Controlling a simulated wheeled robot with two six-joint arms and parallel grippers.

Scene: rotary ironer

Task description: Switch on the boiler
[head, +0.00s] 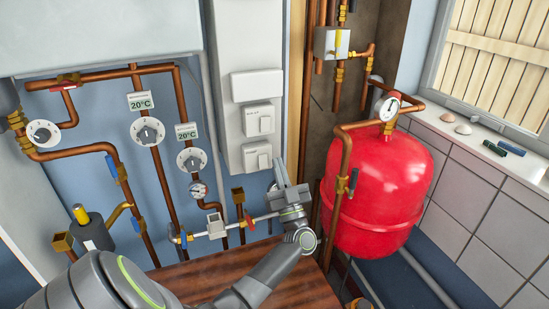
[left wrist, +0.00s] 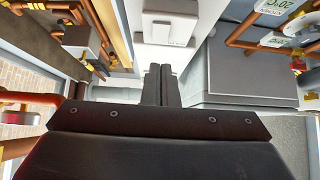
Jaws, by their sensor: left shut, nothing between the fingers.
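The boiler (head: 105,32) is the large pale box at the top left of the head view. A white panel to its right carries two rocker switches, an upper switch (head: 258,120) and a lower switch (head: 257,156). Their small lettering and on/off position are hard to tell. My left gripper (head: 279,172) is shut and empty, pointing up, just right of and below the lower switch in the picture. I cannot tell whether it touches. In the left wrist view the closed fingers (left wrist: 160,84) point toward a white switch box (left wrist: 168,28). My right gripper is not in view.
A red tank (head: 375,190) with a gauge stands right of my left gripper. Copper pipes, dials and valves cover the wall at left. A red-handled valve (head: 250,222) sits close below the gripper. A brown wooden surface (head: 200,275) lies under my arm.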

